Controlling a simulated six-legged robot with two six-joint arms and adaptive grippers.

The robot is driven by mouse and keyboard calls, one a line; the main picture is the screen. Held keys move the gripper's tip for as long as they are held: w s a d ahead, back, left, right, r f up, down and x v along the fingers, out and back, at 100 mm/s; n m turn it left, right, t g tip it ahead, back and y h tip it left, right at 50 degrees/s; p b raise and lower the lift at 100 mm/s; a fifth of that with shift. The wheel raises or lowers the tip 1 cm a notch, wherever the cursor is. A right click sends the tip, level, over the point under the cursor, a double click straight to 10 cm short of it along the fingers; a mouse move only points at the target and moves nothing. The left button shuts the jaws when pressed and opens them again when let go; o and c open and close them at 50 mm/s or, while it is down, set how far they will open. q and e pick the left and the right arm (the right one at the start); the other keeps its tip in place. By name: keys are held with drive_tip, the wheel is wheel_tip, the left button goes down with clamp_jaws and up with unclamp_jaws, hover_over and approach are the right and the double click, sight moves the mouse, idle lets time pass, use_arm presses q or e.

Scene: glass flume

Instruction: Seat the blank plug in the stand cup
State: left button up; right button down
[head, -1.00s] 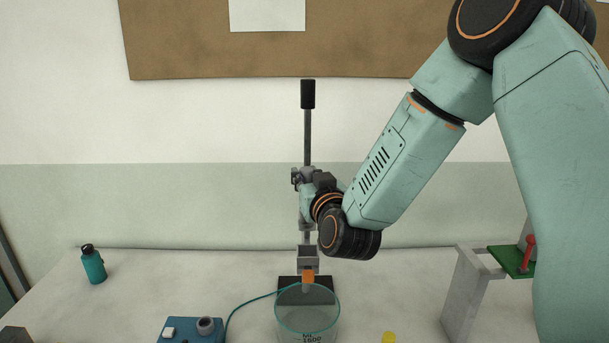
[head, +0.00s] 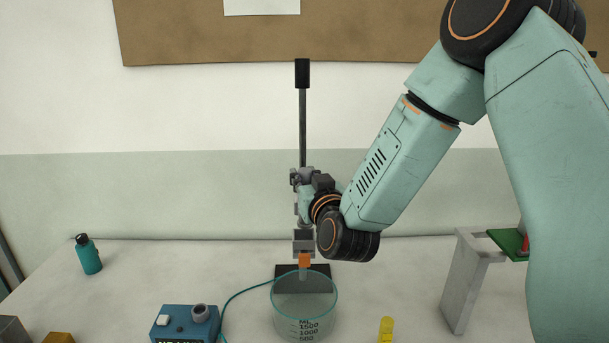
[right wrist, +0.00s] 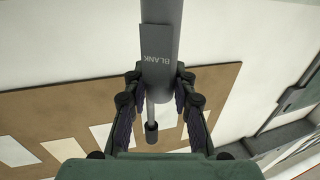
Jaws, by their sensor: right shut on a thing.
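My right gripper (head: 303,184) is shut on the grey blank plug (right wrist: 163,75), whose BLANK tag (right wrist: 158,45) shows close up in the right wrist view. In the head view my wrist partly covers the grip. Below it, in line, are a dark grey square piece (head: 304,236) and an orange piece (head: 304,260). A thin rod (head: 302,125) with a black top rises behind the gripper, above a black base (head: 320,271). I cannot tell which grey part is the stand cup or whether the plug touches it. My left gripper is out of view.
A glass beaker (head: 305,312) stands in front of the black base. A blue box (head: 185,325) with a cable is left of it, a yellow item (head: 386,330) right. A teal bottle (head: 89,256) stands far left. A grey support (head: 463,290) carries a green plate (head: 508,243) at right.

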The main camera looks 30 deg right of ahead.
drive_tip(key=shift+w+f+b, duration=0.1)
drive_tip(key=shift+f+b, duration=0.2)
drive_tip(key=shift+f, duration=0.4)
drive_tip(key=shift+w+a+f, duration=0.1)
drive_tip(key=shift+w+a, duration=0.05)
drive_tip(key=shift+a, duration=0.05)
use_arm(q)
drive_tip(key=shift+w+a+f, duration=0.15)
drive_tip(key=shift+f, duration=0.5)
use_arm(e)
drive_tip(key=shift+s+d, duration=0.15)
drive_tip(key=shift+s, duration=0.05)
drive_tip(key=shift+w+a, duration=0.2)
drive_tip(key=shift+w, duration=0.1)
drive_tip(key=shift+s+d, duration=0.1)
drive_tip(key=shift+s, duration=0.1)
drive_tip(key=shift+w, duration=0.1)
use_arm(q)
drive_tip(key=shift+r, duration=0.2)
use_arm(e)
drive_tip(key=shift+s+d, duration=0.1)
drive_tip(key=shift+s, duration=0.1)
